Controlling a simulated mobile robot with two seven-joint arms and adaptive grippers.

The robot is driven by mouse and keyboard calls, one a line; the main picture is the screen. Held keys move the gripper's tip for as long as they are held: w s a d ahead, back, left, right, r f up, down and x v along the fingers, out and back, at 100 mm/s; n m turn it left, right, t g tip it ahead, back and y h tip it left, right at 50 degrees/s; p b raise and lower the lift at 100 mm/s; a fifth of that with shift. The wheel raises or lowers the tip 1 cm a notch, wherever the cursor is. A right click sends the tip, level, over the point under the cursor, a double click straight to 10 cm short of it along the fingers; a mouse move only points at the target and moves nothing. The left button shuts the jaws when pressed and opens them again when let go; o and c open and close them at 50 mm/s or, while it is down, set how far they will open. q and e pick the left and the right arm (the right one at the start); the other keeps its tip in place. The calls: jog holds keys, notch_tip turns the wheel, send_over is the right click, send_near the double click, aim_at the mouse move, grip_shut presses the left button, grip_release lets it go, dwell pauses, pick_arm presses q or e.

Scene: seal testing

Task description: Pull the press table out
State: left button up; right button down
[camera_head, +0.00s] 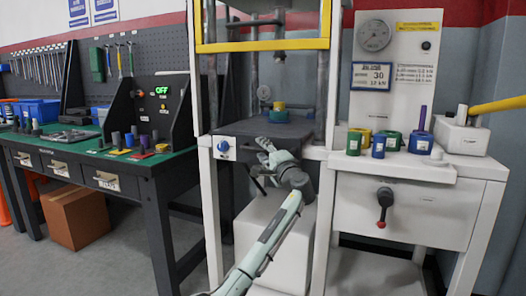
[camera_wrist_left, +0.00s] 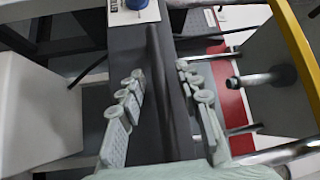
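The press table (camera_head: 300,128) is a dark grey slab between the white press posts, with a yellow and teal part (camera_head: 277,113) on it. My left gripper (camera_head: 264,168) is just below and in front of its front edge. In the left wrist view the gripper (camera_wrist_left: 160,78) is open, its two fingers apart. A dark round bar (camera_wrist_left: 160,95), seemingly the table's handle, runs between the fingers, with gaps visible on both sides. The gripper hides most of the handle in the head view. My right gripper is not in view.
A blue knob (camera_head: 222,146) is left of the table. A yellow guard frame (camera_head: 262,46) hangs above. A white bench (camera_head: 400,168) with coloured rings and a yellow lever (camera_head: 497,105) stands right. A green-topped workbench (camera_head: 140,160) stands left. A white box (camera_head: 268,240) is below.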

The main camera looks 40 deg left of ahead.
pick_arm(q)
grip_shut()
jog(key=shift+s, duration=0.1)
dwell(0.5)
